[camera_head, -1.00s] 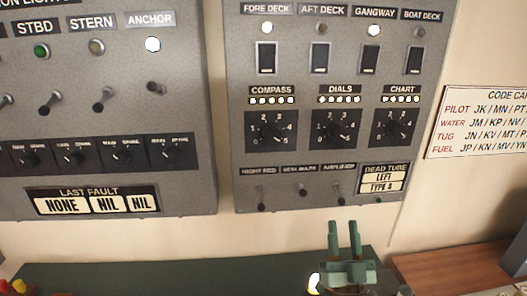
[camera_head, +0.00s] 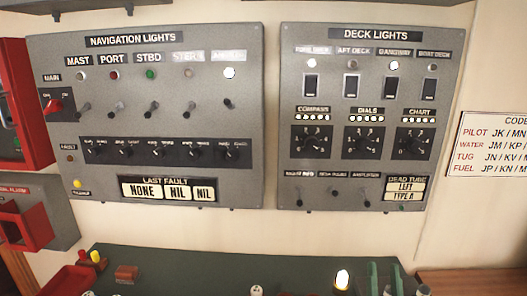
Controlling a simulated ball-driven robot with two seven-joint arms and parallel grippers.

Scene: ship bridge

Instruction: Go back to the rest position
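My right gripper (camera_head: 384,279) shows at the bottom right of the head view, in front of the dark green desk top. Its two green fingers point up and stand apart, with nothing seen between them. The rest of it is cut off by the lower picture edge. It is well below the deck lights panel (camera_head: 440,150) and touches nothing that I can see. My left gripper is not in the picture.
The navigation lights panel (camera_head: 50,140) hangs on the wall at left. A red box (camera_head: 20,100) is beside it. The green desk top (camera_head: 190,265) carries a lit bulb (camera_head: 342,279) and a red tray (camera_head: 70,280). A code card (camera_head: 495,145) hangs at right.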

